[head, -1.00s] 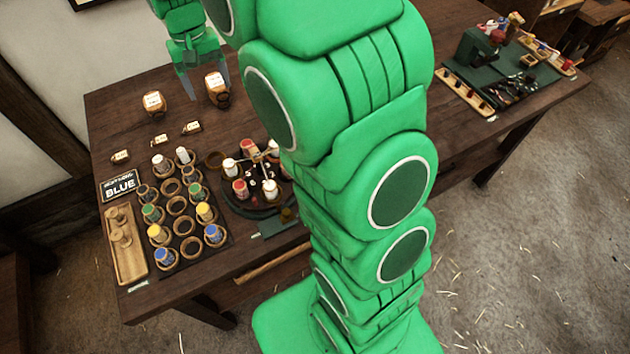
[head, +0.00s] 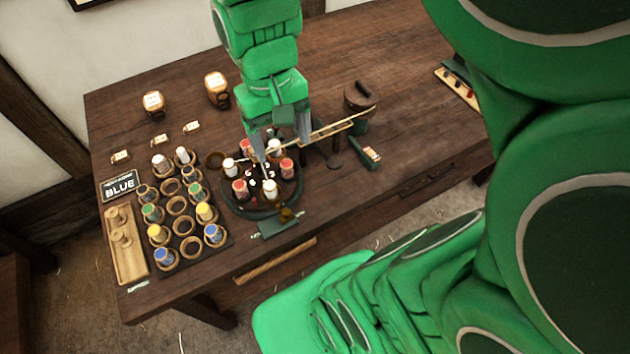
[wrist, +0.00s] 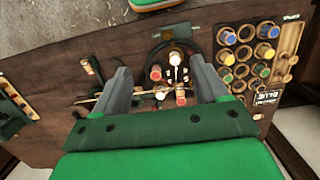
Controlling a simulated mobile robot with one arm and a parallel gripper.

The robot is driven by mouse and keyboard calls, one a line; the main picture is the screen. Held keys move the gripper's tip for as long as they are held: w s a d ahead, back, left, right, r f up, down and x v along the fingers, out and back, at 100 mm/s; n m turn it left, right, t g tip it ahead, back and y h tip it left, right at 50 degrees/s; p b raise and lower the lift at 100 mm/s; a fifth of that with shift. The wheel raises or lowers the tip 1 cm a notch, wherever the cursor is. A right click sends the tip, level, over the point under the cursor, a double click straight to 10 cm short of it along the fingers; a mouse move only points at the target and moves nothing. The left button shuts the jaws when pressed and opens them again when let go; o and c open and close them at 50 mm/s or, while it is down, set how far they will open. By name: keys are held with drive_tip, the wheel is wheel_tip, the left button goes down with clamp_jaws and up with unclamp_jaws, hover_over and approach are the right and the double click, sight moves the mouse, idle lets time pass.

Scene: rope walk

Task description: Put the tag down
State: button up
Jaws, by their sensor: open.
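Three small pale tags lie apart on the dark table behind the rack: a left tag (head: 120,157), a middle tag (head: 160,140) and a right tag (head: 191,127). My gripper (head: 282,148) is open, fingers pointing down over the round dark carousel (head: 284,209), well to the right of the tags. The carousel holds several red and white spools. In the wrist view my gripper (wrist: 163,72) has its fingers spread around part of the carousel, with nothing gripped between them. The tags do not show clearly in the wrist view.
A rack (head: 211,255) of coloured spools stands left of the carousel, beside a BLUE sign (head: 120,186) and a wooden tray (head: 128,262). Two labelled wooden barrels (head: 153,104) (head: 217,86) stand behind the tags. A slim wooden bar (head: 342,125) crosses near my gripper.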

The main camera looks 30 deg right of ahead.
drive_tip(key=s+f, duration=0.1)
drive_tip(key=s, duration=0.9)
drive_tip(key=shift+d, duration=0.45)
drive_tip(key=shift+f, duration=0.15)
